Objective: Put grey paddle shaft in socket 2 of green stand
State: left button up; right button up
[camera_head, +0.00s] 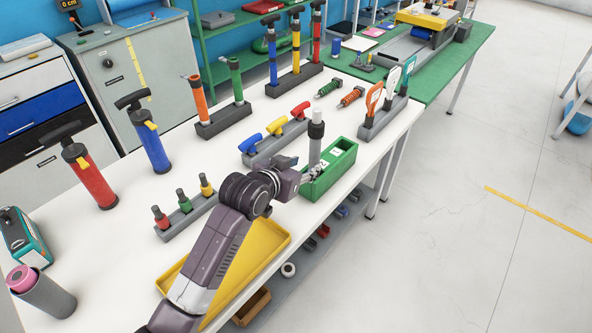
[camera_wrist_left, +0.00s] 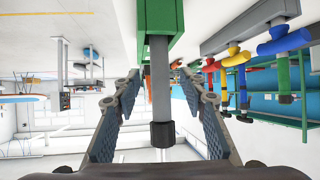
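The grey paddle shaft (camera_head: 315,148) stands upright at the green stand (camera_head: 345,160), with a dark collar near its top. Its lower end is at the near part of the stand, beside the label that looks like a 2; the gripper partly hides this spot, and I cannot see how deep it sits. In the left wrist view, which looks upside down, the shaft (camera_wrist_left: 161,80) runs from the green stand (camera_wrist_left: 160,18) between the fingers. My left gripper (camera_head: 312,172) is low beside the stand. Its fingers (camera_wrist_left: 160,90) are open, with a gap on each side of the shaft.
A grey rack with blue, yellow and red handles (camera_head: 276,138) stands just behind. A rack of orange, white and green paddles (camera_head: 376,122) is to the right. A yellow tray (camera_head: 262,240) lies under my arm. Pumps (camera_head: 90,180) stand at the left.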

pick_arm(q)
jog(key=shift+v, duration=2.25)
